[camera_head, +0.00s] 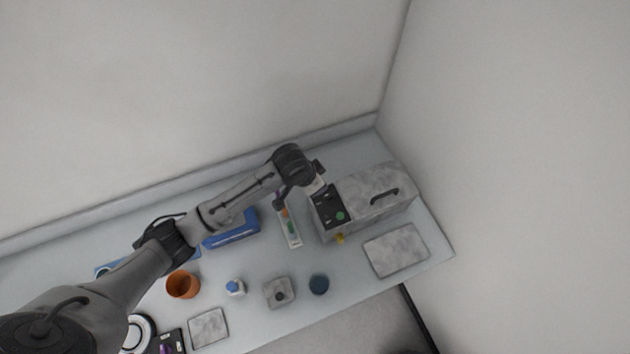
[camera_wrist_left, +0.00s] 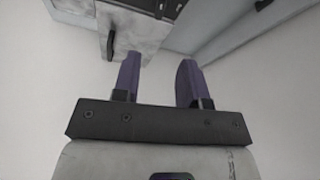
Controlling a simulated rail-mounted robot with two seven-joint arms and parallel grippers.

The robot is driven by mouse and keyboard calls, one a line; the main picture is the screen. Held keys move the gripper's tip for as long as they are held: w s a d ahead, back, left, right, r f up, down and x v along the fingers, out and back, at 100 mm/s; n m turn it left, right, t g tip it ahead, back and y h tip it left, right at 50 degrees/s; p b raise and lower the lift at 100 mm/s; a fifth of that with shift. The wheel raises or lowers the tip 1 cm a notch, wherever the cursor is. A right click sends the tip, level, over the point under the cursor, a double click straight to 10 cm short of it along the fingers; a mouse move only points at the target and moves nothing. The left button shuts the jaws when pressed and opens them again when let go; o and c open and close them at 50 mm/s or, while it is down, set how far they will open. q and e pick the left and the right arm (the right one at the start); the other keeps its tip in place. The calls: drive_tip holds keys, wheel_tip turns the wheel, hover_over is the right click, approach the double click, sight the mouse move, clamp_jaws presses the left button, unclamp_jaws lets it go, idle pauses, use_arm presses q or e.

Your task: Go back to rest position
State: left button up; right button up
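My left arm comes in from the left in the head view and reaches over the table to the grey marbled instrument box (camera_head: 372,196) with a dark handle and a black control panel (camera_head: 329,207) with a green button. Its hand is beside the panel end of the box; the fingertips cannot be made out there. In the left wrist view my left gripper (camera_wrist_left: 158,78) has its two purple fingers apart with nothing between them. Part of a marbled box with a dark handle (camera_wrist_left: 107,45) shows beyond the fingers. My right gripper is in neither view.
On the table (camera_head: 345,268) are a marbled plate (camera_head: 396,250), a dark blue round piece (camera_head: 319,285), a square block with a knob (camera_head: 272,287), a blue-capped bottle (camera_head: 235,287), an orange cup (camera_head: 182,285), a blue box (camera_head: 233,231) and another plate (camera_head: 208,328). Walls stand behind and right.

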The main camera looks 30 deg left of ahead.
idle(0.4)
use_arm(q)
drive_tip(key=s+a+r+t+y, duration=0.1)
drive_tip(key=s+r+t, duration=0.15)
drive_tip(key=r, duration=0.45)
drive_tip(key=s+r+t+y, duration=0.1)
drive_tip(key=s+r+t, duration=0.15)
drive_tip(key=r, duration=0.45)
drive_tip(key=s+f+n+g+p, duration=0.1)
drive_tip(key=s+f, duration=0.3)
drive_tip(key=s, duration=0.4)
drive_tip(key=s+a+f+n+g+p, duration=0.1)
drive_tip(key=s+f+g, duration=0.1)
drive_tip(key=s, duration=0.7)
drive_tip(key=s+f+n+g+p, duration=0.1)
drive_tip(key=s+f+g, duration=0.1)
drive_tip(key=s+f, duration=0.3)
drive_tip(key=s, duration=0.3)
drive_tip(key=shift+s+a+f+n, duration=0.15)
drive_tip(key=shift+s+f+n, duration=0.15)
drive_tip(key=shift+f+n, duration=0.1)
